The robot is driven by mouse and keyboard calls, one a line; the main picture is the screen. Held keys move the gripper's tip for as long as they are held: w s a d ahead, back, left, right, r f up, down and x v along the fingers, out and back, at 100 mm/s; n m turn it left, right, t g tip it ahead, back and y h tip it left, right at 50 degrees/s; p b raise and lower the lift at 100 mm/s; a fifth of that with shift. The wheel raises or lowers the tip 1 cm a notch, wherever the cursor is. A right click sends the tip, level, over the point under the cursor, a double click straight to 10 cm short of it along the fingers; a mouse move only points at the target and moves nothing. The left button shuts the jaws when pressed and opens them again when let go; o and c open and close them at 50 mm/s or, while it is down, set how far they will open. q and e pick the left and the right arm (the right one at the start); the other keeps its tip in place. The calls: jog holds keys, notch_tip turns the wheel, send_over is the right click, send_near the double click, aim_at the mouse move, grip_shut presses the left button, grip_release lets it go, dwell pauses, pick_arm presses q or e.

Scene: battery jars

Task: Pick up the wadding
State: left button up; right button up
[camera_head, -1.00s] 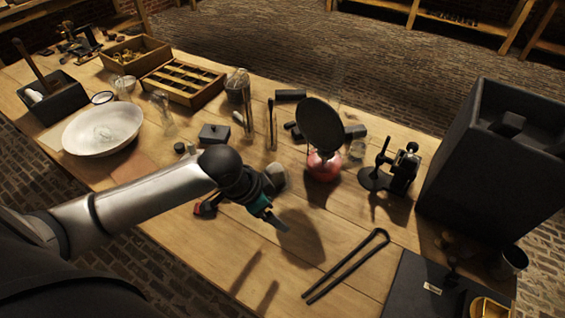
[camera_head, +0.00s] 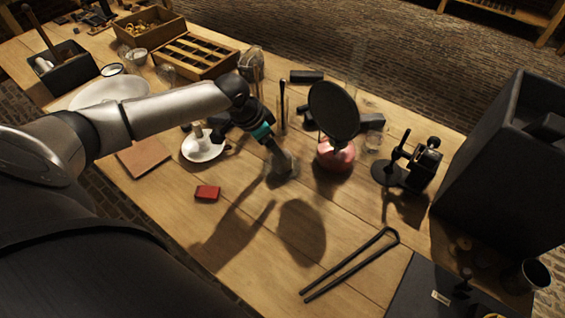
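My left arm comes in from the left, and its gripper (camera_head: 279,152) points down and to the right over the middle of the table. A greyish, blurred lump (camera_head: 284,169) is right at the fingertips; it may be the wadding, but I cannot tell for sure. The fingers overlap it in the picture, and I cannot tell whether they touch it or how far they are apart. Pale pieces (camera_head: 44,65) also show in a dark box (camera_head: 75,77) at the far left. My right gripper is not in view.
A round black disc (camera_head: 334,110) on a red base (camera_head: 336,154) stands right of the gripper. A small white dish (camera_head: 203,150) and a red block (camera_head: 207,192) are left of it. Black tongs (camera_head: 350,267) lie in front. A tall dark box (camera_head: 500,165) stands at right.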

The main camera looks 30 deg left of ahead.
aim_at(280, 168)
pick_arm(q)
jog(key=shift+d+b+x, duration=0.15)
jog(key=shift+b+x, duration=0.25)
jog(key=shift+x, duration=1.15)
jog(key=shift+d+b+x, duration=0.2)
jog(key=shift+b+x, duration=0.2)
jog(key=shift+x, duration=1.1)
jog(key=shift+s, duration=0.15)
jog(key=shift+c, duration=0.2)
grip_shut()
